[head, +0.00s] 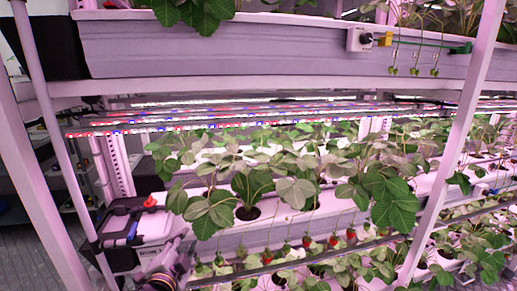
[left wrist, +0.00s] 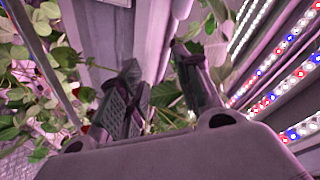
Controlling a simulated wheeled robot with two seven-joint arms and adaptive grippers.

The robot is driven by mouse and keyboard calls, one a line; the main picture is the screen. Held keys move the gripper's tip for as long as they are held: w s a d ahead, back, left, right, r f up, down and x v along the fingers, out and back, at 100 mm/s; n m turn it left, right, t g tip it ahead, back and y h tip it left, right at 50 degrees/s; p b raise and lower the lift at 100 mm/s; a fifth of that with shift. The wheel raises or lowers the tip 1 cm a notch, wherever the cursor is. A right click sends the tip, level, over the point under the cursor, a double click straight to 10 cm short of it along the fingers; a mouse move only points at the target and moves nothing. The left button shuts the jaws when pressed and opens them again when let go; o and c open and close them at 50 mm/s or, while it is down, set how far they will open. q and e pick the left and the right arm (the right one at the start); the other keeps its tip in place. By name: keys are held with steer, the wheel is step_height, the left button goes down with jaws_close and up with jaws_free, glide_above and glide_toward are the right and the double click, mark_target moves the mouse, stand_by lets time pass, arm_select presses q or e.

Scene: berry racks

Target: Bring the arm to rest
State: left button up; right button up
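My left gripper (head: 124,228) is at the lower left in the head view, by the left end of the middle rack level and beside the rack post. In the left wrist view its two dark fingers (left wrist: 160,72) stand apart with leaves visible between them. I see nothing held between them. Its wrist is partly cut off by the bottom edge of the head view. My right gripper is not in view.
Strawberry plants (head: 280,185) fill the middle planter (head: 265,238), with several red berries (head: 334,240) hanging in front. An upper trough (head: 220,48) spans the top. LED strips (head: 200,126) run beneath it. White posts (head: 456,145) stand at right and left (head: 62,150).

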arm_select(q)
steer(key=s+a+f+n+g, duration=0.1)
steer(key=s+f+n+g, duration=1)
steer(key=s+f, duration=1.15)
step_height(320, 180, down, 32)
steer(key=a+m+g, duration=0.1)
steer(key=a+g, duration=0.1)
steer(key=s+a+f, duration=0.4)
steer(key=s+f, duration=0.6)
steer(key=s, duration=0.1)
steer(key=s+a+f+g, duration=0.1)
steer(key=s+a+f, duration=0.3)
steer(key=s+f, duration=0.6)
steer(key=shift+s+f+m, duration=0.4)
steer(key=shift+s, duration=0.1)
steer(key=shift+y, duration=0.3)
